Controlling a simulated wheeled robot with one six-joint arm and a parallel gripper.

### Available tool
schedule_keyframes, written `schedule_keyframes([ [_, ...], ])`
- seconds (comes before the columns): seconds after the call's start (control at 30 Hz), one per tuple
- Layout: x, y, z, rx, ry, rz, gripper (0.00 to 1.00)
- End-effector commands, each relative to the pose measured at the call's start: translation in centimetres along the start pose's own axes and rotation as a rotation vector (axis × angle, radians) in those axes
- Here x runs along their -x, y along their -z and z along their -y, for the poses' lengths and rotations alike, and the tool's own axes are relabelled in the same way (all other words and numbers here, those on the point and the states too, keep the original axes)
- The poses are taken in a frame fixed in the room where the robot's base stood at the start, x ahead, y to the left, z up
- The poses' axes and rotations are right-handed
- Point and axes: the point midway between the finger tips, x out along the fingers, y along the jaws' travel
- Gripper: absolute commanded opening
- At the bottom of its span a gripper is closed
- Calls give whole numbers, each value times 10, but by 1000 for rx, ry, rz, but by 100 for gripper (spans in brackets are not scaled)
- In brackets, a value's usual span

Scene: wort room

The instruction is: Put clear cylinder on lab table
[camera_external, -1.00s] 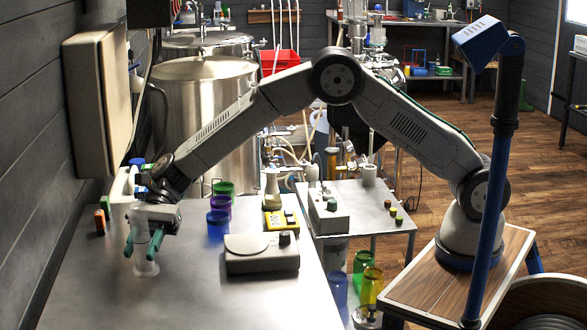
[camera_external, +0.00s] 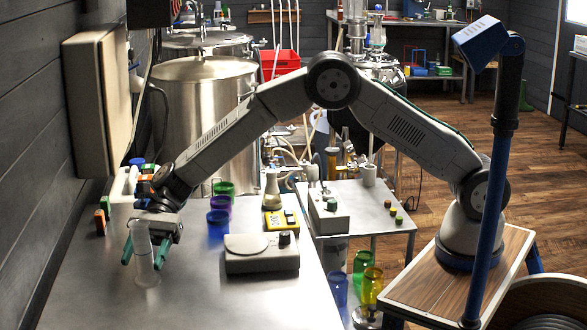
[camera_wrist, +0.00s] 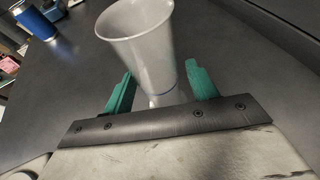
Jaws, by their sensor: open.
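The clear cylinder (camera_external: 142,250) stands upright on the lab table (camera_external: 170,300) at the left, on a wider round foot. It also shows in the wrist view (camera_wrist: 150,45), where its flared rim points away from my gripper. My gripper (camera_external: 144,256) is open, with one green finger on each side of the cylinder. In the wrist view my gripper's fingers (camera_wrist: 160,88) are spread, with small gaps between them and the cylinder's lower part. My wrist lies just behind the cylinder in the external view.
Blue (camera_external: 217,223), purple (camera_external: 221,204) and green (camera_external: 224,188) cups stand right of my gripper. A grey scale-like device (camera_external: 262,256) and a yellow meter (camera_external: 281,219) are farther right. A white rack (camera_external: 122,190) stands near the wall. The table's front is clear.

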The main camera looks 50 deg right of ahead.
Motion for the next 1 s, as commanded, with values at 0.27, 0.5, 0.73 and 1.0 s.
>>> schedule_keyframes([
  [0.27,56,0,1,0,5,0,58],
  [0.5,100,0,1,0,3,1,58],
  [0.73,116,1,0,0,0,0,58],
  [1.0,120,-1,-1,5,0,-3,58],
])
